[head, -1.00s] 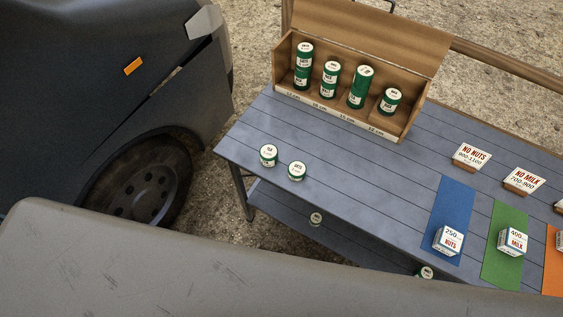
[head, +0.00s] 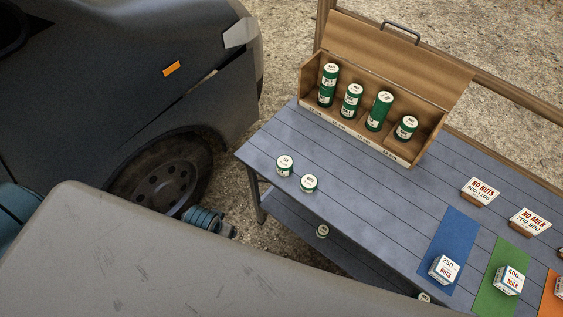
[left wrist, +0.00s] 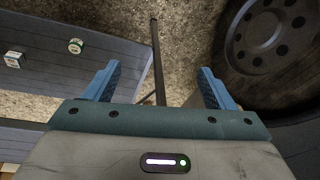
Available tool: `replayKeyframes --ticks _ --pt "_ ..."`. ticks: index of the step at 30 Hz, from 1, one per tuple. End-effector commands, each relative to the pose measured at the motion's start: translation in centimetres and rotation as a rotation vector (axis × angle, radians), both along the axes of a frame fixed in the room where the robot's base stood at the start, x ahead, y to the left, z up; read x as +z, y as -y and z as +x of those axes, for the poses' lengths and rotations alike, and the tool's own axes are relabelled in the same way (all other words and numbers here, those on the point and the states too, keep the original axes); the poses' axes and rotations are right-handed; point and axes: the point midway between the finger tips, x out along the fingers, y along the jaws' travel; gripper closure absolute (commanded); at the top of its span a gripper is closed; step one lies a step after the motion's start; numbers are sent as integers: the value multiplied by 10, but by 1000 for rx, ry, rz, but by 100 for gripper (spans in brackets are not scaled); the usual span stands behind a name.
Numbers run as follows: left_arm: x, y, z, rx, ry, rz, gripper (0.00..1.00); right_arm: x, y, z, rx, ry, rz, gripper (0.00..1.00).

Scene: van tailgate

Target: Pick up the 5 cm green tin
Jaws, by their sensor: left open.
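Sizes on the tins are too small to read. In the left wrist view my left gripper (left wrist: 160,84) is open and empty over gravel. My right gripper is not seen.
A wooden box (head: 392,154) with several green tins of differing heights stands at the table's back. Blue (head: 455,235) and green (head: 497,265) mats hold small cartons at right. The van's wheel (left wrist: 268,38) is close right of my left gripper; a table leg (left wrist: 157,50) stands ahead.

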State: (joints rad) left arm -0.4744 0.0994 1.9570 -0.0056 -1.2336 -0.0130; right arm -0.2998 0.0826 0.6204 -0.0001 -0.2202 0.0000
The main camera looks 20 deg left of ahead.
Motion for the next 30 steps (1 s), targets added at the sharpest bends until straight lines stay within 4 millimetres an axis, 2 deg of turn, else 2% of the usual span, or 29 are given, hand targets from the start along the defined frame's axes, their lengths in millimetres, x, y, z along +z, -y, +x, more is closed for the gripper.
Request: replayKeyframes --ticks 1,3,6,9,14,19,23,27,30 --pt "23 3 5 -3 9 0 23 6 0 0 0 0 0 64" --pt "49 6 12 -7 11 1 23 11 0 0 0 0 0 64" --pt "81 11 25 -15 6 3 23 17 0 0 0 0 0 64" --pt "97 16 41 -26 -12 5 23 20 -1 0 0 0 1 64" --pt "105 24 69 -43 -45 3 23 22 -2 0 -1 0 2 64" --pt "106 38 109 -74 -88 -6 23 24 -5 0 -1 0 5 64" --pt "105 56 155 -118 -133 -18 23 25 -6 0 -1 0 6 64" --pt "108 83 208 -189 -192 -33 23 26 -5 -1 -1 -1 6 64" --pt "113 101 237 -237 -225 -40 23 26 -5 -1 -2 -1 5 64"
